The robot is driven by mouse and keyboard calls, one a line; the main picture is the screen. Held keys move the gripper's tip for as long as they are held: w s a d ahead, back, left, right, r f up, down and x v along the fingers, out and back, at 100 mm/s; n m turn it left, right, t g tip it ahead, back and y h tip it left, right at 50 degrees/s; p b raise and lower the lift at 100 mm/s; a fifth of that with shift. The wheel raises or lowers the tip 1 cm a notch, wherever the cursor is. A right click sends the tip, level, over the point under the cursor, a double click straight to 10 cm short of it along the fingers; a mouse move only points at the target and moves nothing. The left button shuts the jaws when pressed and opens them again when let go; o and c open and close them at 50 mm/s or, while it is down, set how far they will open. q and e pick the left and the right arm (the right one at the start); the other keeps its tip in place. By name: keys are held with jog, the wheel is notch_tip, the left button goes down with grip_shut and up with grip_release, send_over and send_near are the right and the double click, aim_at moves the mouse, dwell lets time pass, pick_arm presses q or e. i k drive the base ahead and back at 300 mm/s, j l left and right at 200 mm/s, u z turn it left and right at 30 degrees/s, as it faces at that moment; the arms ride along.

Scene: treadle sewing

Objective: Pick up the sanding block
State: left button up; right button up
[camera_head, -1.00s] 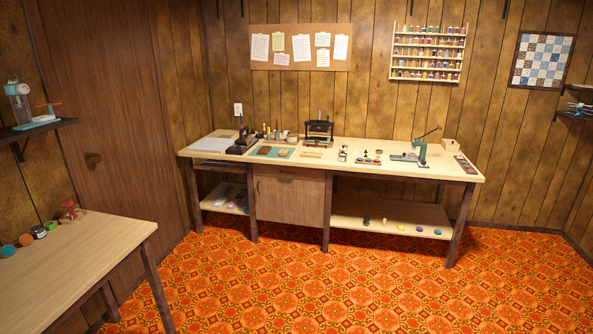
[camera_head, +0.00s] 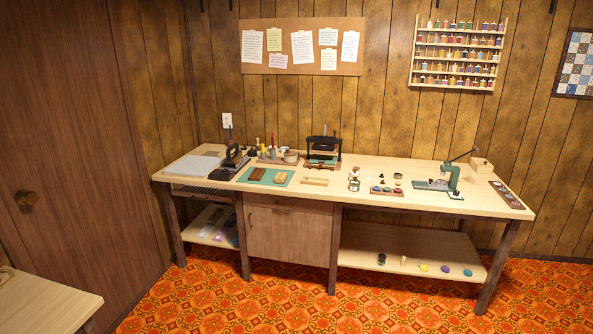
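The workbench (camera_head: 400,185) stands ahead against the far wall. On its left half a green mat (camera_head: 268,177) carries a brown block-like piece (camera_head: 255,174) and a lighter tan one (camera_head: 281,178). A small pale wooden piece (camera_head: 314,181) lies just right of the mat. Which of these is the sanding block I cannot tell at this size. Neither of my grippers is in view.
A press (camera_head: 323,150) and a dark stamping tool (camera_head: 234,158) stand on the bench's left half, a green lever press (camera_head: 449,178) on the right. A second table (camera_head: 45,305) cuts in at bottom left. The patterned floor (camera_head: 250,305) before the bench is clear.

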aim_at(280, 177)
jog(key=i, duration=2.85)
jog(key=i+z, duration=0.2)
jog(key=i, duration=0.3)
jog(key=z, duration=0.25)
